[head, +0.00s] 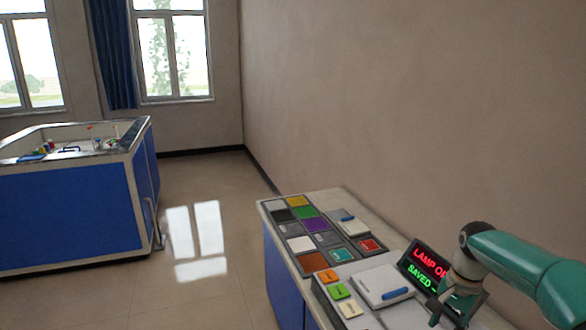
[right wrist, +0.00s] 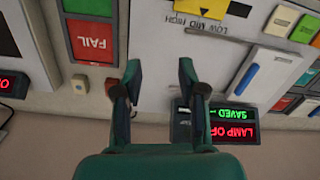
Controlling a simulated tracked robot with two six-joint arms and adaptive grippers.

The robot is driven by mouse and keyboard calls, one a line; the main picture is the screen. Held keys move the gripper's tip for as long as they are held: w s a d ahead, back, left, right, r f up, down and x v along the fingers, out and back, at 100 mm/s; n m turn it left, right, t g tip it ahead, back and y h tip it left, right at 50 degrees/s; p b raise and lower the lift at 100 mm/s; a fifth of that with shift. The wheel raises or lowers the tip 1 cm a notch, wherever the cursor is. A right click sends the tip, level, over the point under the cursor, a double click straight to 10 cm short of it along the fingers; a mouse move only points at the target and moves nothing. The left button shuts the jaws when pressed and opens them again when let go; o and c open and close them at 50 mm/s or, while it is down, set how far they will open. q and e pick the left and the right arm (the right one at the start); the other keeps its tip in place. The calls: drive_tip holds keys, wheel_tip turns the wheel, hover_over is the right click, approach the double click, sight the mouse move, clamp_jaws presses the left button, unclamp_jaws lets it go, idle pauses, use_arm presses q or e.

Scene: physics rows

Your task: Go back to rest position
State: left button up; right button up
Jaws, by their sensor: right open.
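My right gripper (head: 446,298) is at the lower right of the head view, over the bench by the lit display. In the right wrist view my right gripper (right wrist: 163,85) is open, its two green fingers apart with nothing between them. The display (head: 428,266) shows red text reading "LAMP O" and green text reading "SAVED"; part of it is hidden by my arm. The display also shows in the right wrist view (right wrist: 222,124). My left gripper is not in view.
The bench (head: 358,267) carries coloured tiles, a white box with a blue bar (head: 382,286) and orange, green and white buttons (head: 339,291). A red FAIL tile (right wrist: 91,38) is near the fingers. A blue-sided table (head: 70,215) stands at left. Open floor (head: 190,290) lies between.

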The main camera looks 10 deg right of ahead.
drive_tip(key=a+f+n, duration=0.1)
drive_tip(key=a+f, duration=0.2)
drive_tip(key=f, duration=0.1)
drive_tip(key=a+f+n+y, duration=0.1)
drive_tip(key=a+f, duration=0.2)
drive_tip(key=f, duration=0.1)
drive_tip(key=a+f+n, duration=0.2)
drive_tip(key=a+f, duration=0.1)
drive_tip(key=f, duration=0.2)
drive_tip(key=shift+w+a, duration=0.3)
drive_tip(key=shift+a, duration=0.05)
drive_tip(key=s+a+f+n+y, duration=0.1)
drive_tip(key=s+a+f+n, duration=0.25)
drive_tip(key=a+f, duration=0.5)
drive_tip(key=s+a+f+n, duration=0.1)
drive_tip(key=s+a+f, duration=0.25)
drive_tip(key=s, duration=0.25)
drive_tip(key=s+a+f+n+y, duration=0.1)
drive_tip(key=s+a+f+n, duration=0.1)
drive_tip(key=s+a, duration=0.35)
drive_tip(key=s+a+f+n, duration=0.1)
drive_tip(key=s+a+f, duration=0.2)
drive_tip(key=s, duration=0.3)
wheel_tip(320, 180, down, 10)
drive_tip(key=b, duration=1)
drive_tip(key=shift+f, duration=0.25)
drive_tip(key=shift+w, duration=0.1)
